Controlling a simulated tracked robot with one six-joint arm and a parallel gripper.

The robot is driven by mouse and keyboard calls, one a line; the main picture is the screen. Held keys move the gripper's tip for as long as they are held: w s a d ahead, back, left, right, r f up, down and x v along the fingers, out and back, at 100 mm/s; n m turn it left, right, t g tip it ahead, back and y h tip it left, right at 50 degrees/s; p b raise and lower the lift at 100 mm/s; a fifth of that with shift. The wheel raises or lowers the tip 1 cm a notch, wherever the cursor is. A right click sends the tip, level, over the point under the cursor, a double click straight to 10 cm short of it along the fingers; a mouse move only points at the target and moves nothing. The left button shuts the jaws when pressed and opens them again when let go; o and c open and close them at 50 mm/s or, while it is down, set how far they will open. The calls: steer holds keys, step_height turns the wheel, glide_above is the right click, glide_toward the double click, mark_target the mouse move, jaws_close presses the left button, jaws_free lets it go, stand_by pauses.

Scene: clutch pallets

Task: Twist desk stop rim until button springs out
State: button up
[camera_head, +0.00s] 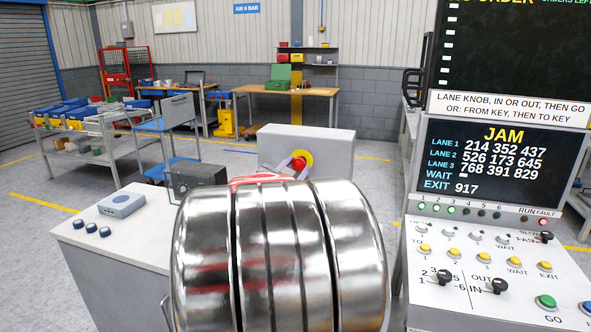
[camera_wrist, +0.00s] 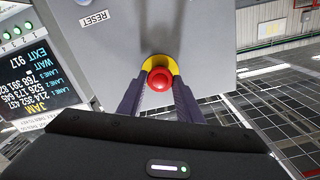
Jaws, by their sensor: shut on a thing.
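The desk stop is a red mushroom button (camera_head: 299,164) on a yellow disc (camera_head: 307,157), mounted on the face of a grey box (camera_head: 330,142) in the head view. In the wrist view the red button (camera_wrist: 158,79) sits in front of the yellow disc (camera_wrist: 174,65). My gripper (camera_wrist: 159,77) has one dark finger on each side of the red button and is shut on its rim. Whether the button is in or out is hard to tell. In the head view, my shiny arm hides most of the gripper.
The white desk (camera_head: 130,240) holds a pale blue-grey box (camera_head: 122,205) and several dark knobs. A control panel (camera_head: 490,265) stands at the right; its screen (camera_head: 500,160) reads JAM. A RESET label (camera_wrist: 94,19) is on the grey box. Carts and benches stand farther back.

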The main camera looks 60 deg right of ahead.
steer(key=shift+s+m, duration=0.1)
steer(key=shift+m, duration=0.5)
steer(key=o, duration=1)
steer(key=shift+o, duration=0.2)
steer(key=s+a, duration=0.2)
steer(key=a, duration=1.1)
steer(key=shift+a, duration=0.3)
